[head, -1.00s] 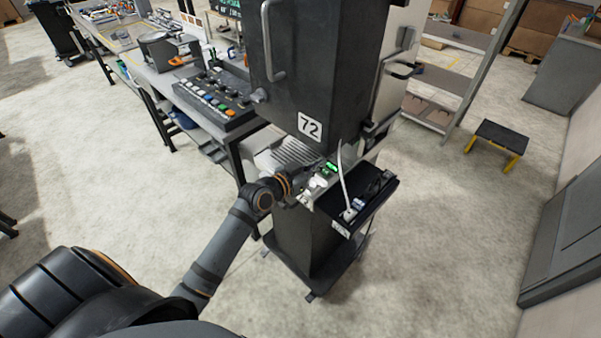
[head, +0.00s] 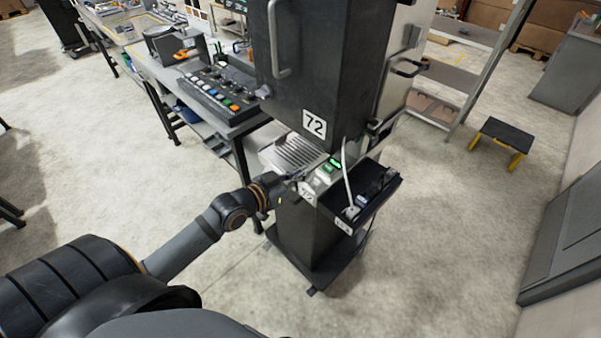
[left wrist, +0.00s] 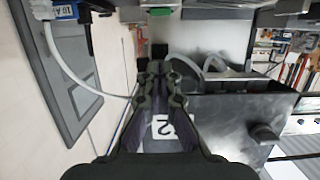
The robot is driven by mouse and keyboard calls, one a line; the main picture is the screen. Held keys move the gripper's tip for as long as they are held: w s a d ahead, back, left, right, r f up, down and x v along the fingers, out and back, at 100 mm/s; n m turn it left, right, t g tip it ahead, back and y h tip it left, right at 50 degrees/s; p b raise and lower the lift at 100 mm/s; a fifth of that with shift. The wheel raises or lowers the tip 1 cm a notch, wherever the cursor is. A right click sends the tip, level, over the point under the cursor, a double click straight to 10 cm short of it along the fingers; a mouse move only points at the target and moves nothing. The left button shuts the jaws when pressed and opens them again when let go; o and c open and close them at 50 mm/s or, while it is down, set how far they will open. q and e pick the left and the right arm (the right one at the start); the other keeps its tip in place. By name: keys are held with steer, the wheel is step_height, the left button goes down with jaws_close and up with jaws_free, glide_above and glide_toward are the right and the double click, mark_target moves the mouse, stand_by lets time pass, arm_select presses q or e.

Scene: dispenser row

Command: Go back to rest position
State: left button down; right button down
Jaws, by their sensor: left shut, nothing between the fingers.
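My left arm reaches in from the left in the head view. My left gripper (head: 294,177) is at the front left edge of the dispenser labelled 72 (head: 335,75), beside its drip grate. In the left wrist view the fingers of the left gripper (left wrist: 158,70) are closed together with nothing between them. Behind them are a small green part (left wrist: 161,11) and a white number label partly hidden by the fingers. My right gripper is in no view.
The dispenser has a green-lit panel (head: 330,167), a black side shelf (head: 372,203) with a white cable, and a wide base. A workbench with a button box (head: 217,94) stands to its left. A step stool (head: 500,141) is at right. Floor in front is clear.

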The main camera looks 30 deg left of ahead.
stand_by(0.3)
arm_select(q)
steer(key=s+a+f+n+g+y, duration=0.1)
steer(key=s+f+n+g+y, duration=0.15)
steer(key=s+f+g, duration=0.5)
steer(key=s+a+f+n+g+y, duration=0.1)
steer(key=s+f+g+y, duration=0.25)
steer(key=s, duration=0.75)
steer(key=s+a+f+g, duration=0.1)
steer(key=s+f, duration=0.1)
steer(key=f, duration=1.2)
steer(key=s+a+f, duration=0.1)
steer(key=a+f, duration=0.1)
steer(key=f, duration=1.2)
steer(key=s+f+g, duration=0.1)
steer(key=s+f, duration=1.4)
steer(key=s, duration=0.3)
steer(key=shift+a, duration=0.45)
